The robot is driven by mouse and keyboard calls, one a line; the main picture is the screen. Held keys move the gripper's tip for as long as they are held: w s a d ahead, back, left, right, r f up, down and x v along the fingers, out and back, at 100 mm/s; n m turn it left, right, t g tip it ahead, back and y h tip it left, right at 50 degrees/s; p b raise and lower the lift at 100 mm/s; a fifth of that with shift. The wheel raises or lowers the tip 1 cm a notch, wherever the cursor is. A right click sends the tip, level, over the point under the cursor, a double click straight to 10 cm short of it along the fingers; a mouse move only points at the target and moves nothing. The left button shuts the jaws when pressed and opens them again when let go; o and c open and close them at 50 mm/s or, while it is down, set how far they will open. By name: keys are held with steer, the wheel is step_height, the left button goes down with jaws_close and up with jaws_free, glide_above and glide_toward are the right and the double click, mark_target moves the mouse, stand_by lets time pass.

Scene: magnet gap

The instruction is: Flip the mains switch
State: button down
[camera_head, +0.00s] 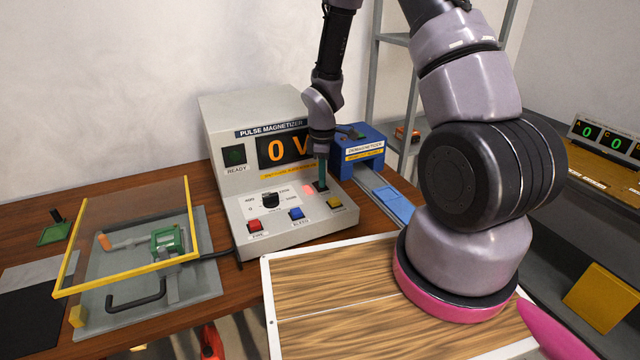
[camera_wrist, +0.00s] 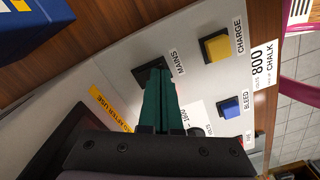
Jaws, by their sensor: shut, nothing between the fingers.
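The pulse magnetizer (camera_head: 290,215) stands on the wooden bench, its display reading 0 V. The black mains switch (camera_wrist: 142,76) is on its sloped panel, beside the MAINS label in the wrist view. My gripper (camera_head: 322,184) is shut and empty, its green fingers pointing down at the switch. In the wrist view the fingertips (camera_wrist: 158,72) overlap the switch and hide most of it; I cannot tell whether they touch it or which way it is set. A red glow shows on the panel just left of the fingers in the head view.
The yellow charge button (camera_head: 335,202), blue bleed button (camera_head: 296,214) and red button (camera_head: 255,226) sit close by on the panel. A blue demagnetizer (camera_head: 357,150) stands right behind. A yellow-framed clear guard (camera_head: 125,284) is at left. A wooden board (camera_head: 340,287) lies in front.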

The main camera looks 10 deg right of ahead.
steer(key=shift+r, duration=3.45)
steer(key=s+d+r+m+t, duration=0.2)
steer(key=r+m, duration=0.2)
steer(key=r, duration=0.7)
steer(key=s+d+r+m+t, duration=0.1)
steer(key=s+d+r+m, duration=0.3)
steer(key=r, duration=0.6)
steer(key=s+r+m+t+y, duration=0.2)
steer(key=s+r+m+t, duration=0.2)
steer(key=s+r+m, duration=0.6)
steer(key=v, duration=0.4)
steer(key=shift+s+a+r, duration=0.25)
steer(key=shift+s+a, duration=0.2)
